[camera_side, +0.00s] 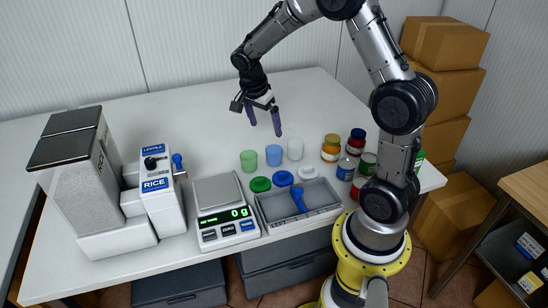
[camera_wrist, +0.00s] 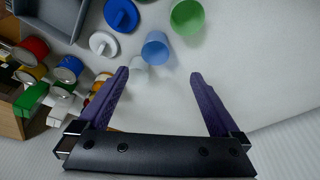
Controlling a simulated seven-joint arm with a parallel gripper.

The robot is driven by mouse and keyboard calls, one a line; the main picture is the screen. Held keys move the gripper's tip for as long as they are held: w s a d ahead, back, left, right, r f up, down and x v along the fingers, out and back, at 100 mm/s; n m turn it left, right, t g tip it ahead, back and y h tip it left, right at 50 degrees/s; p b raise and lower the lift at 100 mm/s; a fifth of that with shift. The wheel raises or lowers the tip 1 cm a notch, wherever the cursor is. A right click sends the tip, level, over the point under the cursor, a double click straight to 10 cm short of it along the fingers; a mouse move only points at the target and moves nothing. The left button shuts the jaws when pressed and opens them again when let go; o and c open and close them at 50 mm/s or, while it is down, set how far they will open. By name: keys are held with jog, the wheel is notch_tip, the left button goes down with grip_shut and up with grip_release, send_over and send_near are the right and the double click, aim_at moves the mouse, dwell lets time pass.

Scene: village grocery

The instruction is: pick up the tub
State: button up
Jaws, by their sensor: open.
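Three small tubs stand in a row on the white table: a green tub (camera_side: 249,161), a blue tub (camera_side: 273,156) and a white tub (camera_side: 295,150). The wrist view also shows the green (camera_wrist: 187,17), blue (camera_wrist: 156,48) and white (camera_wrist: 132,77) tubs, all beyond my fingers. Three lids lie in front of them: green (camera_side: 260,185), blue (camera_side: 282,179) and white (camera_side: 308,172). My gripper (camera_side: 264,130) has purple fingers, spread open and empty. It hangs above the table behind the tubs; the wrist view also shows it open (camera_wrist: 160,76), touching none of them.
A grey tray (camera_side: 329,210) with a blue scoop (camera_side: 298,199) sits at the front edge, beside a scale (camera_side: 220,200) reading 0 g. A rice dispenser (camera_side: 155,190) stands at left. Several jars (camera_side: 331,148) and cans crowd the right. The back of the table is clear.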

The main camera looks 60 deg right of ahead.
send_near(274, 153)
jog(key=f, duration=0.2)
jog(key=shift+s+a+f, duration=0.15)
jog(key=shift+s+f, duration=0.15)
jog(key=shift+f, duration=0.05)
jog(key=shift+s+x, duration=0.15)
jog(key=shift+x, duration=1.15)
jog(key=shift+s+x, duration=0.15)
jog(key=shift+x, duration=1.15)
jog(key=shift+a, duration=0.2)
jog(key=c, duration=1.4)
